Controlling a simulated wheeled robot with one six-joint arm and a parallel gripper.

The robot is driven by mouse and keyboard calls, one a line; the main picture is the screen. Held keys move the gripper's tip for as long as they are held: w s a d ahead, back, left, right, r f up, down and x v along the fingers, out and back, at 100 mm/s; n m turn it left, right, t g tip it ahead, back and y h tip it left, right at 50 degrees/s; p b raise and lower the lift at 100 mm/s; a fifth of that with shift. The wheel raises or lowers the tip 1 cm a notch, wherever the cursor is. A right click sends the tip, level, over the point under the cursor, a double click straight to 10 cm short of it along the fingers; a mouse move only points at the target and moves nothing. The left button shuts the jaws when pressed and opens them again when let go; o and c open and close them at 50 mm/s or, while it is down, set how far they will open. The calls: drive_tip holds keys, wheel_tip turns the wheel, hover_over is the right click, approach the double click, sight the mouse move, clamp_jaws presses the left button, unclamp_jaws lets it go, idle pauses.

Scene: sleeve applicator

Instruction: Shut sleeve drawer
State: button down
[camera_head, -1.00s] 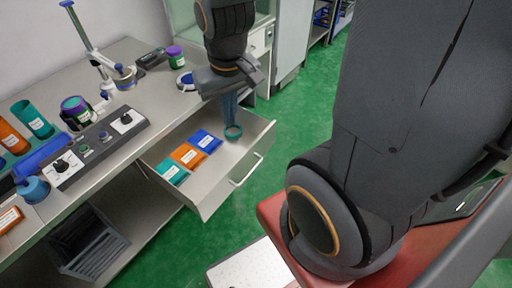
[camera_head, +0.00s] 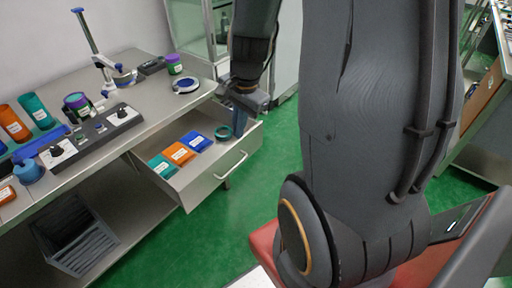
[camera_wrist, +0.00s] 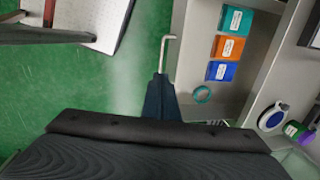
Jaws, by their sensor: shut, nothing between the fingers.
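The sleeve drawer (camera_head: 202,186) stands pulled out from under the bench, and its bar handle (camera_head: 231,165) is on the front panel. It holds a teal packet (camera_head: 163,166), an orange packet (camera_head: 180,153), a blue packet (camera_head: 196,141) and a teal ring (camera_head: 223,133). My gripper (camera_head: 239,132) points down by the drawer's far front corner, shut and empty. In the wrist view my gripper (camera_wrist: 160,78) has its tips close to one end of the handle (camera_wrist: 166,48); whether they touch cannot be told. The drawer's contents lie to its right there.
The bench top (camera_head: 165,112) carries a control panel (camera_head: 92,136), a stand (camera_head: 100,50), cups and a blue-and-white disc (camera_head: 185,86). A grey crate (camera_head: 75,235) sits below the bench. Green floor (camera_head: 190,245) is open in front of the drawer.

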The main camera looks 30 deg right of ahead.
drive_tip(key=w+d+f+m+b, duration=0.2)
drive_tip(key=w+d+f+m, duration=0.1)
drive_tip(key=d+f+m, duration=0.5)
drive_tip(key=m+t+b, duration=0.1)
drive_tip(key=m+b, duration=0.3)
drive_tip(key=m, duration=0.6)
approach(255, 141)
wheel_tip(255, 141, down, 7)
drive_tip(key=s+a, duration=0.2)
drive_tip(key=shift+w, duration=0.7)
drive_tip(key=shift+w+a+p, duration=0.1)
drive_tip(key=shift+w+p, duration=0.05)
drive_tip(key=shift+p, duration=0.25)
